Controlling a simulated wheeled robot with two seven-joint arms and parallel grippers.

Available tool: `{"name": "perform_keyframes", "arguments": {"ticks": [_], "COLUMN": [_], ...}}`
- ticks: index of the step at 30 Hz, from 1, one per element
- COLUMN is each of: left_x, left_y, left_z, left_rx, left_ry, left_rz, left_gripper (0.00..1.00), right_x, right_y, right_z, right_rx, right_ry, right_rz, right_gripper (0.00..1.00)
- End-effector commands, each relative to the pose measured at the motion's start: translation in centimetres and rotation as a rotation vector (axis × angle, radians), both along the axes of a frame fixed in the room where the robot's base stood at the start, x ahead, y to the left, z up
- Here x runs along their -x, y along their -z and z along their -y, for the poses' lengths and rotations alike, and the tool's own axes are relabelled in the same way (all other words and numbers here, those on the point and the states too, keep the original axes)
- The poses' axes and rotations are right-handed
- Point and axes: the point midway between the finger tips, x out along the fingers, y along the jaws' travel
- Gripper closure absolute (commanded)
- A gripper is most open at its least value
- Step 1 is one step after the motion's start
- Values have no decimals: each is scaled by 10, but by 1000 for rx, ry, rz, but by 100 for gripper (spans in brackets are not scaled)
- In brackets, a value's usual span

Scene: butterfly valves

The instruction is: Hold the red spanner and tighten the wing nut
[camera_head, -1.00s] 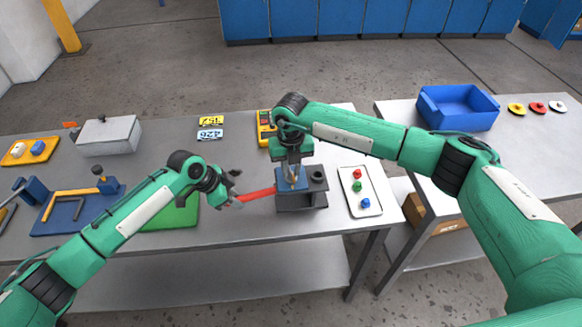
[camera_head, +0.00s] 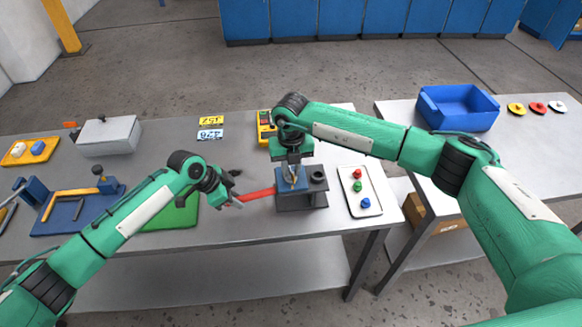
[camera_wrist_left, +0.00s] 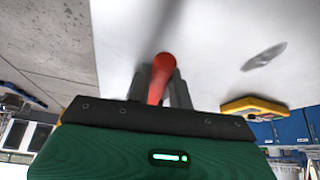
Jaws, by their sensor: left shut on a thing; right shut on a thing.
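The red spanner (camera_head: 259,194) runs from my left gripper to the grey and blue valve block (camera_head: 301,200) on the table. My left gripper (camera_head: 235,202) is shut on the spanner's near end. In the left wrist view the spanner (camera_wrist_left: 160,76) stands between the two fingers (camera_wrist_left: 163,88). My right gripper (camera_head: 292,180) points down over the top of the block and is shut. The wing nut lies hidden between or under its fingers, so I cannot see its shape.
A white tray (camera_head: 368,207) with coloured buttons lies right of the block. A yellow device (camera_head: 266,128) stands behind it. A green mat (camera_head: 170,215) lies under my left arm. A blue bin (camera_head: 455,106) stands on the right table.

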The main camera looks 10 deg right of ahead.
Motion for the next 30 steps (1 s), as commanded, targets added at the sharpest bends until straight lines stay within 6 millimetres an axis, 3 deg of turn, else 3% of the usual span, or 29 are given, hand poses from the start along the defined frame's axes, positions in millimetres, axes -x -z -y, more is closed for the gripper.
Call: {"name": "perform_keyframes", "arguments": {"ticks": [14, 15, 18, 26, 30], "left_x": [1, 1, 1, 1, 1], "left_y": [1, 1, 1, 1, 1], "left_z": [0, 0, 0, 0, 0], "left_rx": [-1, -1, -1, -1, -1], "left_ry": [0, 0, 1, 1, 1], "left_rz": [-2, -2, -2, -2, -2], "left_gripper": [100, 100, 100, 100, 100], "right_x": [-1, -1, -1, 0, -1], "right_y": [-2, -2, -2, -1, -11], "right_z": [-1, -1, -1, 0, 0], "right_rx": [-3, -3, -2, -1, -1], "right_ry": [-1, -1, -1, 0, -1], "right_rz": [3, 3, 3, 1, 3], "right_gripper": [100, 73, 56, 56, 56]}}
